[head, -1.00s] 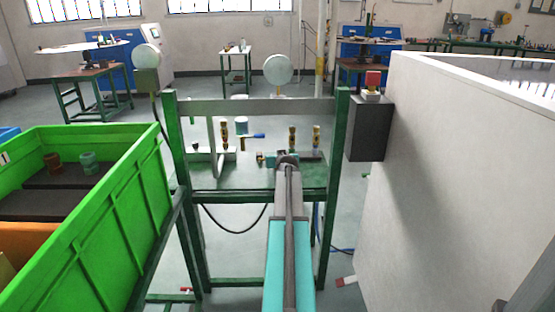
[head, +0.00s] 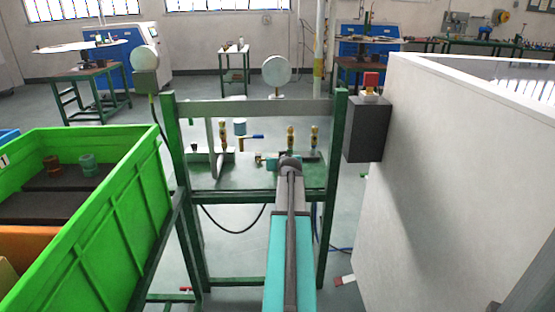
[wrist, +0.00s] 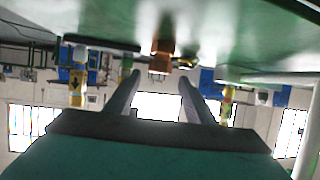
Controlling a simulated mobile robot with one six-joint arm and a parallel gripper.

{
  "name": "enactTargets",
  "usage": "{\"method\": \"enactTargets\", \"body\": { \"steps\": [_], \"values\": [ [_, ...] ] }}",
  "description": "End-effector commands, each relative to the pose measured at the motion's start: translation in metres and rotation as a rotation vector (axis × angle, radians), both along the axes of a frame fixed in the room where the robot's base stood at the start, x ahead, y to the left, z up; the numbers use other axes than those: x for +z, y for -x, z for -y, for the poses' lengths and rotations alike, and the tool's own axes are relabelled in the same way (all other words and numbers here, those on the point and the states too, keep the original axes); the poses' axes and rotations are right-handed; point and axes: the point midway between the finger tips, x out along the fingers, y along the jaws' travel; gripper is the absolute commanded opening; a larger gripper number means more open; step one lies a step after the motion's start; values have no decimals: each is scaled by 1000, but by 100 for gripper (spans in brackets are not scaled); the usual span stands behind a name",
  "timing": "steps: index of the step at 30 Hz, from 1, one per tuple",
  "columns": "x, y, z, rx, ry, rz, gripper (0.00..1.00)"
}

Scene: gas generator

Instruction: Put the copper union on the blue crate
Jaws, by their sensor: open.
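The copper union (wrist: 160,63) shows in the wrist view, which is upside down, as a copper-coloured fitting at the green table surface. It lies ahead of and between the fingers of my gripper (wrist: 160,80). The fingers are open, with a visible gap; I cannot tell whether they reach around it. In the head view my arm extends to the green bench, its end over the bench top, and the union cannot be made out clearly there. A blue edge (head: 8,135) at the far left, behind the green crate, may be the blue crate; most of it is hidden.
The green bench (head: 230,180) has upright brass fittings and a blue-handled valve (head: 251,137). A dark box (head: 368,130) and white wall (head: 430,160) stand at right.

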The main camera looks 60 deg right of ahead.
Motion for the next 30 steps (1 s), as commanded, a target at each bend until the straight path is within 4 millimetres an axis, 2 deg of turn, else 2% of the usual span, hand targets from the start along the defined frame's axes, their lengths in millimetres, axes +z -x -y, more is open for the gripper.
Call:
{"method": "enactTargets", "body": {
  "steps": [15, 30],
  "values": [
    [18, 30, -32, -1, 0, -1, 49],
    [19, 33, -35, -1, 0, -1, 49]
  ]
}}
